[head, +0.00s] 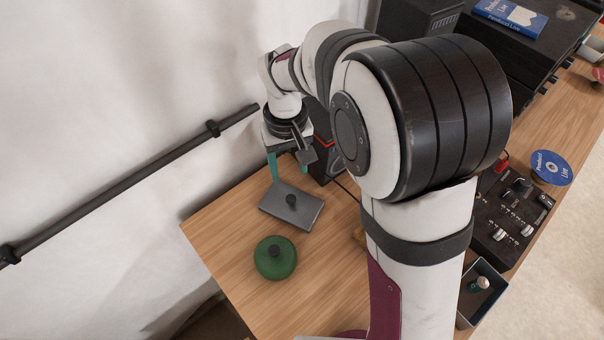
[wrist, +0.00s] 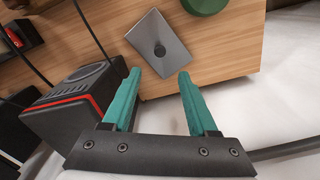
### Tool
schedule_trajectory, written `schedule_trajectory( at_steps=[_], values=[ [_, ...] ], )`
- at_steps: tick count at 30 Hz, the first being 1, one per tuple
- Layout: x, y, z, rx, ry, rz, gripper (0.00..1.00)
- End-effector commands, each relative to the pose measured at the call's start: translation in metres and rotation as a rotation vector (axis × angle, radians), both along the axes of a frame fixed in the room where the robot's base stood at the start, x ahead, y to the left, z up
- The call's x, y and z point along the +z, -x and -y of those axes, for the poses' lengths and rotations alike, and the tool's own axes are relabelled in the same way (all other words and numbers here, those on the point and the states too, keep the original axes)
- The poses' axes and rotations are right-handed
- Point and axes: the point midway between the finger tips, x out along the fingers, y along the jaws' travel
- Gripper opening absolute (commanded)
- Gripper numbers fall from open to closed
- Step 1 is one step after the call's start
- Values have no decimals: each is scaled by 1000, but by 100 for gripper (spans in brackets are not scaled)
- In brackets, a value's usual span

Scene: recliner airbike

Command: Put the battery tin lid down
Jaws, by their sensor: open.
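The battery tin lid, a grey rectangular plate with a black knob, lies flat on the wooden table near its left edge in the head view (head: 306,216). It also shows in the wrist view (wrist: 173,36), beyond my fingertips. My gripper (head: 286,170) has teal fingers and is above and behind the lid, apart from it. In the wrist view my gripper (wrist: 160,75) is open, with nothing between its fingers. An open dark rectangular tin (head: 466,305) stands at the table's right side, with a small battery-like cylinder (head: 480,284) inside.
A green round lid with a dark knob (head: 265,262) sits just in front of the grey lid. A black speaker box with a red stripe (wrist: 75,105) stands close to my gripper. A black control panel (head: 505,222) and a blue disc (head: 551,168) are at the right.

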Motion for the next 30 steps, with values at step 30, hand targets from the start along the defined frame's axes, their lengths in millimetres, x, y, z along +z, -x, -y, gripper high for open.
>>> schedule_trajectory(
  at_steps=[30],
  values=[
    [70, 225, 121, -877, -139, -91, 68]
  ],
)
